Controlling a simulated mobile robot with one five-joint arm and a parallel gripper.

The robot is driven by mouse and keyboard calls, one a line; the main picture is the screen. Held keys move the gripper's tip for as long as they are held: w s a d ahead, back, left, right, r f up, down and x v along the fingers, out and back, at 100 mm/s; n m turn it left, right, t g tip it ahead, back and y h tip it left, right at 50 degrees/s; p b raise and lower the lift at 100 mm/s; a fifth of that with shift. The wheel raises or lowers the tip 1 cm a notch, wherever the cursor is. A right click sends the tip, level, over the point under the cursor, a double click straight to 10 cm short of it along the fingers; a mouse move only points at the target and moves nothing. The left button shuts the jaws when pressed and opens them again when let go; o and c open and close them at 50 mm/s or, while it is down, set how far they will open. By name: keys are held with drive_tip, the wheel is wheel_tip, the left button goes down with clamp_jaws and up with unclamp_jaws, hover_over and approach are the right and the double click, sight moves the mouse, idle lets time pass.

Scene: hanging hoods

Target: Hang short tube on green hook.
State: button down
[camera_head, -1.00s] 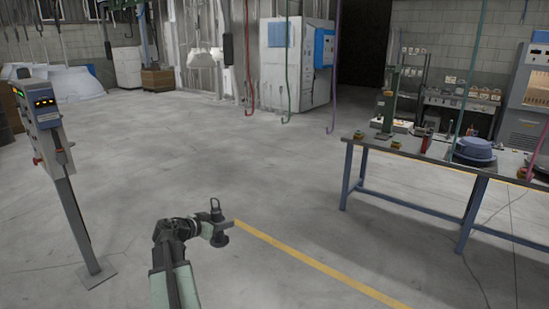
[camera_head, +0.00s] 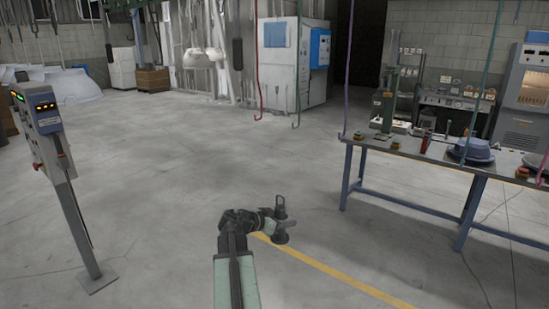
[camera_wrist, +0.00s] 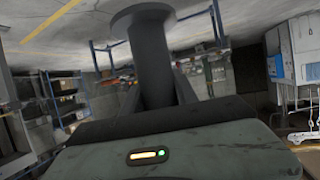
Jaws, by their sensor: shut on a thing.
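My gripper (camera_head: 284,224) is shut on a short dark tube with a flared foot (camera_head: 280,238) and a ring-like top. It holds the tube roughly upright above the floor, low in the head view. In the wrist view the tube (camera_wrist: 151,62) stands between the fingers, its flared end near the top edge. The green hook (camera_head: 297,122) hangs on a long thin line in the middle of the head view, well beyond the gripper. The tube and hook are apart.
A red hook (camera_head: 258,117) hangs left of the green one and a purple hook (camera_head: 343,134) right of it. A teal line (camera_head: 489,80) hangs by the workbench (camera_head: 400,149). A control post (camera_head: 62,180) stands left. The middle floor is clear.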

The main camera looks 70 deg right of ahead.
drive_tip(key=w+a+r+p, duration=0.1)
drive_tip(key=a+r+p, duration=0.2)
drive_tip(key=r+p, duration=0.95)
drive_tip(key=a+r+p, duration=0.4)
drive_tip(key=r+p, duration=0.8)
drive_tip(key=r, duration=0.2)
drive_tip(key=s+d, duration=0.1)
drive_tip(key=d, duration=0.7)
drive_tip(key=shift+s+f, duration=0.4)
drive_tip(key=shift+s+d, duration=0.15)
drive_tip(key=shift+d, duration=0.45)
drive_tip(key=shift+s+d, duration=0.25)
drive_tip(key=shift+d, duration=0.75)
drive_tip(key=shift+d, duration=0.15)
drive_tip(key=shift+s+d, duration=0.2)
drive_tip(key=shift+d, duration=0.45)
drive_tip(key=shift+s+d, duration=0.2)
drive_tip(key=shift+d, duration=0.45)
drive_tip(key=shift+f+b, duration=1.35)
drive_tip(key=shift+b, duration=0.25)
